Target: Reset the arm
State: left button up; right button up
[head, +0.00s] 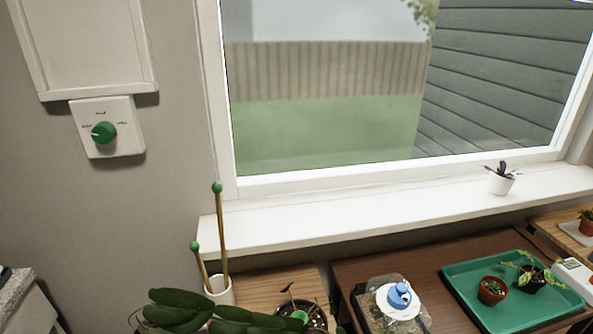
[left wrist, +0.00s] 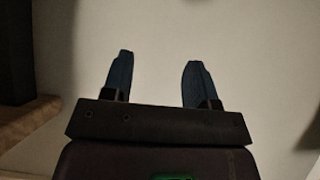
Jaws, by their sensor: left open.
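My left gripper (left wrist: 158,80) shows in the left wrist view. Its two dark blue fingers stand well apart with nothing between them. Behind them is a plain pale surface, and the fingers touch nothing that I can see. Neither of my arms shows in the head view. My right gripper is in no view.
A wall dial (head: 104,132) is at the left. A white windowsill (head: 370,215) holds a small potted plant (head: 501,181). Below are a green tray (head: 480,315) with pots, a clear container (head: 388,305), a cup of green-tipped stakes (head: 218,290) and a leafy plant (head: 180,312). A brownish ledge (left wrist: 25,122) shows in the left wrist view.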

pick_arm(q)
notch_tip(320, 180, up, 9)
jog(key=s+d+m+t, duration=0.2)
jog(key=s+d+r+m+t+h, duration=0.1)
jog(key=s+d+r, duration=0.35)
jog(key=s, duration=0.55)
jog(key=s+d+f+g, duration=0.1)
jog(key=s+d, duration=0.1)
jog(key=s, duration=0.8)
jog(key=s+d+f+g+h, duration=0.1)
jog(key=s+d+f, duration=0.1)
jog(key=s, duration=0.8)
jog(key=shift+s+d+m, duration=0.3)
jog(key=shift+d, duration=0.35)
jog(key=shift+f, duration=0.1)
